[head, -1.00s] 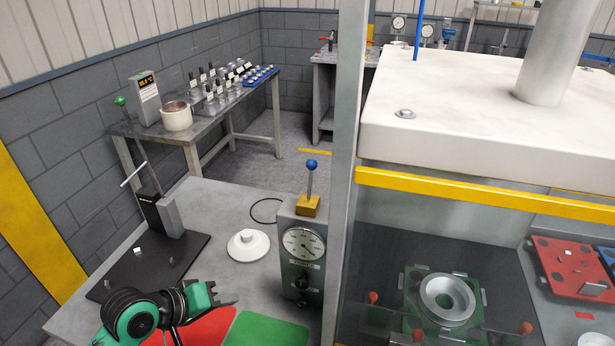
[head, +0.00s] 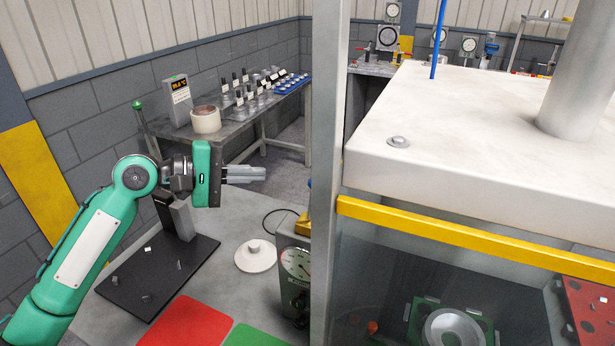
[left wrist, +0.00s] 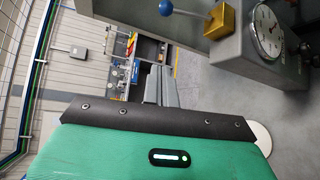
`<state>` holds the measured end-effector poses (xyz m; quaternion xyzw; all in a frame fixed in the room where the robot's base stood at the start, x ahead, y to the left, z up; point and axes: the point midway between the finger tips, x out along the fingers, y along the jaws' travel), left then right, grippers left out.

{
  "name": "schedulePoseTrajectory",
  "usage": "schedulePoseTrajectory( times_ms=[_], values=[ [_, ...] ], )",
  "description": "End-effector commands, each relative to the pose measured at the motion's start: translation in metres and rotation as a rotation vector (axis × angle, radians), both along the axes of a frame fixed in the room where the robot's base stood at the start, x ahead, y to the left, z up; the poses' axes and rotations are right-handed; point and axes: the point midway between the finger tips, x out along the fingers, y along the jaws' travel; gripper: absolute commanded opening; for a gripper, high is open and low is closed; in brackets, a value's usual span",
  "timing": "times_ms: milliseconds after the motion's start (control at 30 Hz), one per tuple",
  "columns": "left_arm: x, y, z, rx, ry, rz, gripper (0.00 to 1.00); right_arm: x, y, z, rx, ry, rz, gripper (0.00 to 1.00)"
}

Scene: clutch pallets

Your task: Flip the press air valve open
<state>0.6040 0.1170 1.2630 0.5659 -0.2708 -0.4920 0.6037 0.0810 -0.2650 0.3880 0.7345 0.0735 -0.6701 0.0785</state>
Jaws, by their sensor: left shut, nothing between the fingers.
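The press air valve is a lever with a blue ball knob (left wrist: 166,7) on a brass block (left wrist: 220,20), on top of a grey box with a round gauge (left wrist: 268,30). In the head view the brass block (head: 303,224) and the gauge (head: 297,263) show in part, and the frame post hides most of the lever. The lever stands up from the block. My left gripper (head: 245,173) is shut and empty, pointing right, to the left of the lever and apart from it. Its fingers also show in the left wrist view (left wrist: 160,87). My right gripper is out of view.
The grey frame post (head: 325,150) and the yellow bar (head: 460,235) of the press stand just right of the valve. A white round base (head: 256,257) and red (head: 187,325) and green mats lie on the table. A black stand (head: 150,280) is below my left arm.

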Motion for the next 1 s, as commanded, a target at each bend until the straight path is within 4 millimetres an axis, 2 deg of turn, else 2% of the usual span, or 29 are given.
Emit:
schedulePoseTrajectory(
  times_ms=[467,667,967,1000],
  values=[
    [0.002,-0.005,0.002,-0.005,0.004,-0.001,0.00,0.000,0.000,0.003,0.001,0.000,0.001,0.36],
    [0.013,-0.033,-0.002,-0.008,0.005,-0.002,0.00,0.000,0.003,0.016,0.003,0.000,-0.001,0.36],
    [0.037,-0.092,-0.017,-0.005,0.005,-0.002,0.00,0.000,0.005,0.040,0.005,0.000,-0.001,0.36],
    [0.032,-0.092,-0.015,-0.003,0.003,-0.001,0.00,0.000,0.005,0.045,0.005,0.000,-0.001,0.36]
  ],
)
